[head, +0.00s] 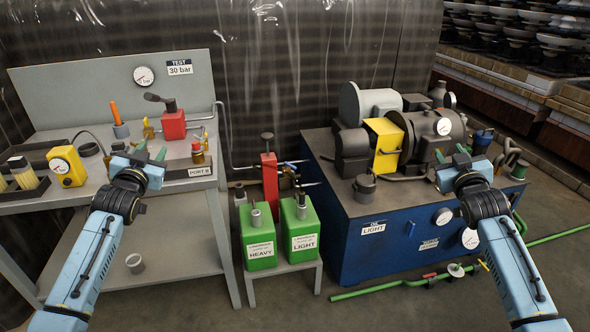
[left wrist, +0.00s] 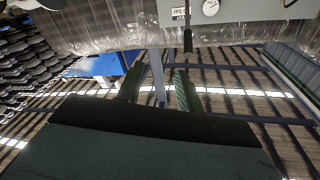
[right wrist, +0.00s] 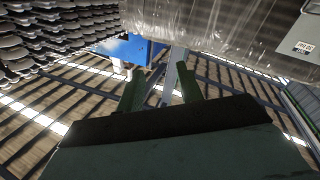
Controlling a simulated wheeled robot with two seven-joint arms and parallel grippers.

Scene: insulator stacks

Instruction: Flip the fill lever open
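No part in view is labelled as the fill lever, so I cannot tell which one it is. Lever-like parts in the head view are a small blue handle (head: 292,163) beside the red pump block (head: 270,180), a yellow handle (head: 484,265) on the green floor pipe, and a dark handle (head: 153,97) above the red block (head: 173,124) on the bench. My left gripper (head: 150,151) is open and empty in front of the bench. My right gripper (head: 451,154) is open and empty in front of the blue machine's right part. Both wrist views show spread fingers with nothing between them.
The grey bench (head: 193,184) with gauge panel (head: 100,85) stands left. Green HEAVY (head: 260,236) and LIGHT (head: 301,222) cans sit on a low stand between the bench and the blue machine cabinet (head: 380,255). A green pipe (head: 380,289) crosses the floor. Insulator stacks stand back right.

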